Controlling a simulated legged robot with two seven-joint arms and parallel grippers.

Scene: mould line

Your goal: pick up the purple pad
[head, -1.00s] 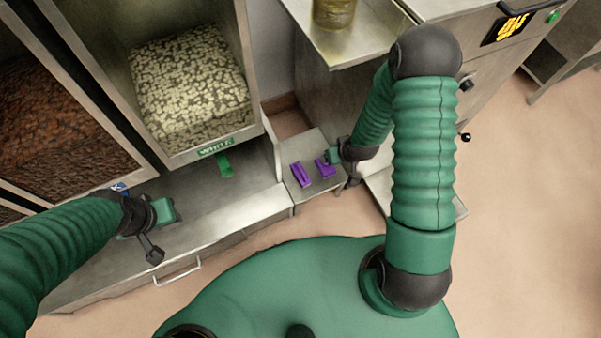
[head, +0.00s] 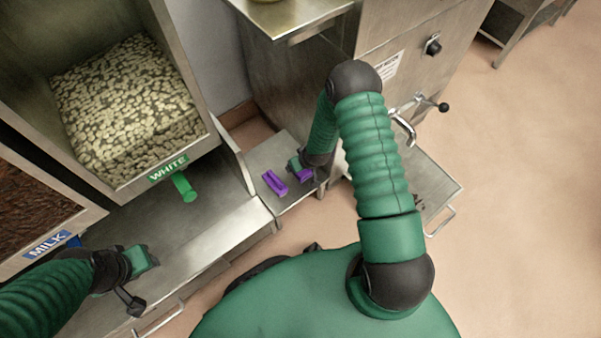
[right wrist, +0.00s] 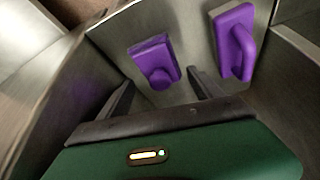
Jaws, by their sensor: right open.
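Two purple items lie on a low metal shelf. One, a flat block with a short rounded knob, is by my right gripper (head: 309,177) in the head view and partly hidden there; the right wrist view shows this knobbed purple pad (right wrist: 154,60) ahead of and between the fingers. The other purple piece (head: 274,182) has a long bar handle and lies beside it; it also shows at the right wrist view's upper right (right wrist: 234,40). My right gripper (right wrist: 161,84) is open, empty and apart from both. My left gripper (head: 134,282) is over the metal counter; its jaws are unclear.
The low shelf (head: 281,150) has an upright metal side panel on its left. Bins marked WHITE (head: 168,169) and MILK (head: 48,244) stand at left, with a green spout (head: 185,187) jutting out. A metal cabinet (head: 395,45) stands behind my right arm.

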